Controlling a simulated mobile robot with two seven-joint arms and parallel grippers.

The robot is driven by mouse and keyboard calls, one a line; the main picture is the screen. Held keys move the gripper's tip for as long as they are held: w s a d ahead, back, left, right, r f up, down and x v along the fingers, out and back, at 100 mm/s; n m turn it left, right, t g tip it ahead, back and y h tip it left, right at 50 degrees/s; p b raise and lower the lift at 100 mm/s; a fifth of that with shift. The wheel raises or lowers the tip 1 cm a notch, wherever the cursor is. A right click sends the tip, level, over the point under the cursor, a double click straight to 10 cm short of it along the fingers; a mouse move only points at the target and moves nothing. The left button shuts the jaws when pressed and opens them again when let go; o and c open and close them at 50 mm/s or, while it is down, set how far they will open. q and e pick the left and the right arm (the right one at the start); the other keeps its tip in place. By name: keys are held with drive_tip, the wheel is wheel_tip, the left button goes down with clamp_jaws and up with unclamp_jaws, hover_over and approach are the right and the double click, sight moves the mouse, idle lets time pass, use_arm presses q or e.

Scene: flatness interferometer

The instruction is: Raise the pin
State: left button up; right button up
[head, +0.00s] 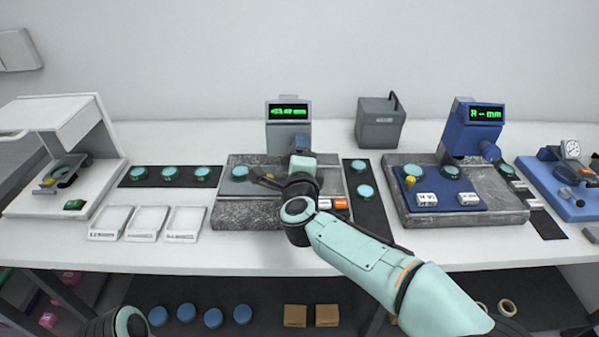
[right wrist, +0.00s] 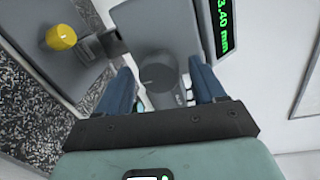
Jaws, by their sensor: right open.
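The grey gauge (head: 288,110) at the middle has a lit green display on top and stands on a speckled granite base (head: 240,214). My right gripper (right wrist: 162,82) is at this gauge. It is open, its two blue fingers to either side of a grey cylindrical part (right wrist: 156,72), apart from it as far as I can tell. Which part is the pin is not clear. A yellow knob (right wrist: 62,38) lies left of the fingers in the right wrist view. The display (right wrist: 224,28) there ends in "3.40 mm", partly cut off. My left gripper is not in view.
A blue gauge (head: 464,130) stands to the right on its own granite base. Teal discs lie on dark strips (head: 128,177) beside the bases. White trays (head: 110,223) sit front left. A grey box (head: 380,128) stands at the back.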

drive_tip(key=s+r, duration=0.1)
drive_tip(key=s, duration=1.1)
drive_tip(key=shift+d+r, duration=0.15)
